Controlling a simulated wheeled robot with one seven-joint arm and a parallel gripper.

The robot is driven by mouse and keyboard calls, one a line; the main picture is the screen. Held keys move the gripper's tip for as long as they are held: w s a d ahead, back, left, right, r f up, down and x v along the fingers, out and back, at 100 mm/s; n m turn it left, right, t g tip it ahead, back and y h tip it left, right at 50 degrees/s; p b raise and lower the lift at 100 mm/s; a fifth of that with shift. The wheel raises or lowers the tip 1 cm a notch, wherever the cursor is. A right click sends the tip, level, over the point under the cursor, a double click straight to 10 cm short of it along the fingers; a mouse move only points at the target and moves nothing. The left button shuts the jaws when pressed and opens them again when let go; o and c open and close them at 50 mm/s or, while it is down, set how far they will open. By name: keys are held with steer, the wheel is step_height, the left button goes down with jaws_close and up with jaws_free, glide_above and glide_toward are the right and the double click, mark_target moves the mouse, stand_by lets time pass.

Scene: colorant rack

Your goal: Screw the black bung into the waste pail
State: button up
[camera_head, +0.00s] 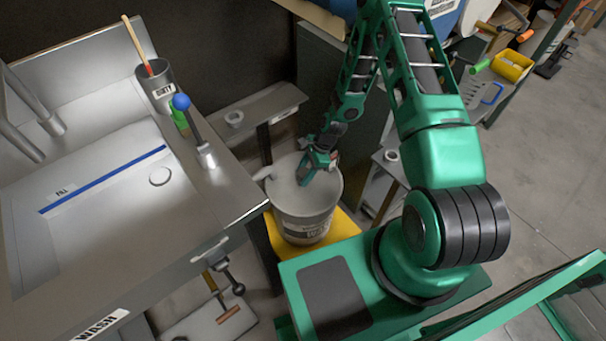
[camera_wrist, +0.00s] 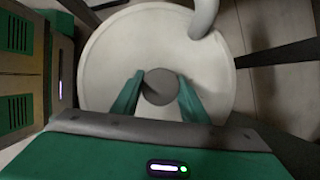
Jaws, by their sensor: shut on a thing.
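The waste pail (camera_head: 303,222) is a grey-white bucket with a pale lid and a label on its side, standing on a yellow platform. Its round lid fills much of the wrist view (camera_wrist: 110,60), with a curved pale spout (camera_wrist: 204,18) at its far edge. My gripper (camera_head: 305,177) reaches down over the lid. In the wrist view, the green fingers of my gripper (camera_wrist: 160,97) are shut on the dark round bung (camera_wrist: 158,84), one finger on each side, near the lid's middle. I cannot tell whether the bung is seated in the lid or held just above it.
A metal bench (camera_head: 110,215) with a blue line stands left of the pail, with a blue-knobbed lever (camera_head: 190,120) and a cup (camera_head: 156,85) on it. A small shelf (camera_head: 255,112) stands behind the pail. A yellow bin (camera_head: 513,66) is far right.

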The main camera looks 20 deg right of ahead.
steer(key=m+t, duration=0.1)
steer(key=m, duration=0.2)
steer(key=m+t, duration=0.1)
steer(key=m, duration=0.2)
steer(key=shift+h, duration=0.4)
steer(key=shift+c, duration=0.2)
steer(key=shift+o, duration=0.2)
steer(key=m+t+h, duration=0.1)
steer(key=m, duration=0.2)
steer(key=m+h, duration=0.1)
steer(key=m, duration=0.2)
steer(key=shift+w+m+t, duration=0.1)
steer(key=shift+m+t, duration=0.3)
steer(key=o, duration=1)
steer(key=shift+n+y, duration=0.4)
steer(key=shift+n, duration=0.8)
steer(key=n, duration=0.2)
steer(key=n+g+y, duration=0.1)
steer(key=n, duration=0.1)
steer(key=shift+n+g+y, duration=0.3)
steer(key=n+g, duration=0.1)
steer(key=n, duration=0.2)
steer(key=n+g, duration=0.1)
steer(key=n, duration=0.2)
steer(key=shift+n+g+y, duration=0.3)
steer(key=shift+n, duration=0.1)
